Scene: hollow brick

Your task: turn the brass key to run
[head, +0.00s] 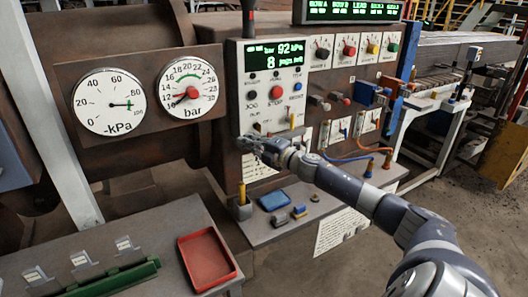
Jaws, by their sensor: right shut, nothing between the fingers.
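The control panel (240,95) is white, with a green display and a row of coloured buttons. Small lettering, partly legible as RUN, stands near its lower left edge. My right gripper (249,143) is shut and empty at the panel's lower left edge, just below that lettering. A small upright brass-coloured piece (291,120) shows at the lower right of the panel; I cannot tell for sure that it is the key. The gripper and wrist cover part of the panel's lower edge. Whether the gripper touches the panel is unclear. My left gripper is out of view.
Two round gauges (108,101) (187,87) sit left of the panel. Below are a ledge with a blue pad (274,201) and a holder (242,210), and a red tray (207,259). Small switch boxes and hoses (350,157) lie right of the panel, close to my arm.

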